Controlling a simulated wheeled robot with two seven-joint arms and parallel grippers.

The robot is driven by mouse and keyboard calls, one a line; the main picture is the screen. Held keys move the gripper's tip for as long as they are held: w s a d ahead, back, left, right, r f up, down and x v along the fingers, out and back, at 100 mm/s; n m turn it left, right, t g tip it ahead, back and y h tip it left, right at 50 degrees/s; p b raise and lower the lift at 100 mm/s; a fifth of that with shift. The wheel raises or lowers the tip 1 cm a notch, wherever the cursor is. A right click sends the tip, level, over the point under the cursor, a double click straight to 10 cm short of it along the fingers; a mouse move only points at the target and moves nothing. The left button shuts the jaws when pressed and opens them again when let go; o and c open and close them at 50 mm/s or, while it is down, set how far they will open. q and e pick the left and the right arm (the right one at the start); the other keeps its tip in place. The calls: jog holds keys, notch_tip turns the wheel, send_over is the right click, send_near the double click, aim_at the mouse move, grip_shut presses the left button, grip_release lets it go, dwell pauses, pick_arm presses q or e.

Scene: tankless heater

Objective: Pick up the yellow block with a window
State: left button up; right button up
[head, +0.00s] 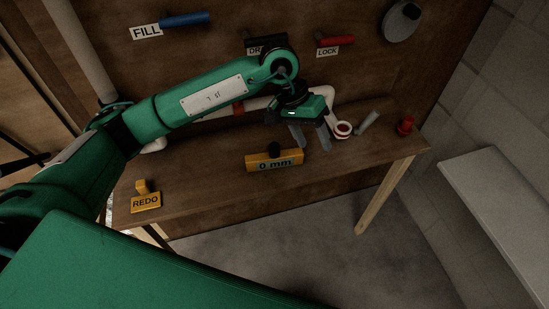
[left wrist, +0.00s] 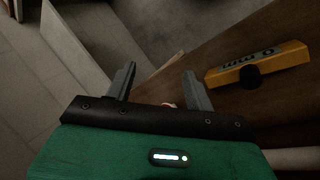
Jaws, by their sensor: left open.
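The yellow block with a window (head: 275,163) lies on the wooden table near its front edge. Its window reads "0 mm" and a black knob sits on its back side. My left gripper (head: 312,142) is open and empty, just to the right of the block and apart from it. In the left wrist view the yellow block (left wrist: 257,65) is at the right, outside the fingers of my left gripper (left wrist: 158,90). My right gripper does not show.
A yellow "REDO" piece (head: 146,199) stands at the table's left end. A white pipe with a red-ringed opening (head: 343,129), a grey cylinder (head: 367,122) and a red valve (head: 405,126) are to the right. Labelled FILL (head: 187,20) and LOCK (head: 336,40) handles are on the back panel.

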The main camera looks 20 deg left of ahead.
aim_at(275, 146)
pick_arm(q)
jog(key=w+a+r+m+t+y, duration=0.15)
jog(key=w+a+y, duration=0.3)
jog(key=a, duration=0.55)
jog(key=shift+m+y, duration=0.25)
jog(key=shift+y, duration=0.1)
notch_tip(275, 146, down, 8)
jog(key=shift+s+r+p, duration=0.1)
jog(key=shift+s+p, duration=0.05)
jog(key=shift+p, duration=0.8)
jog(key=shift+f, duration=0.4)
jog(key=shift+f+p, duration=0.3)
jog(key=shift+p, duration=0.1)
notch_tip(275, 146, down, 3)
jog(key=shift+s+f+p, duration=0.1)
jog(key=shift+p, duration=0.6)
jog(key=shift+f, duration=0.6)
jog(key=c, duration=0.9)
grip_shut()
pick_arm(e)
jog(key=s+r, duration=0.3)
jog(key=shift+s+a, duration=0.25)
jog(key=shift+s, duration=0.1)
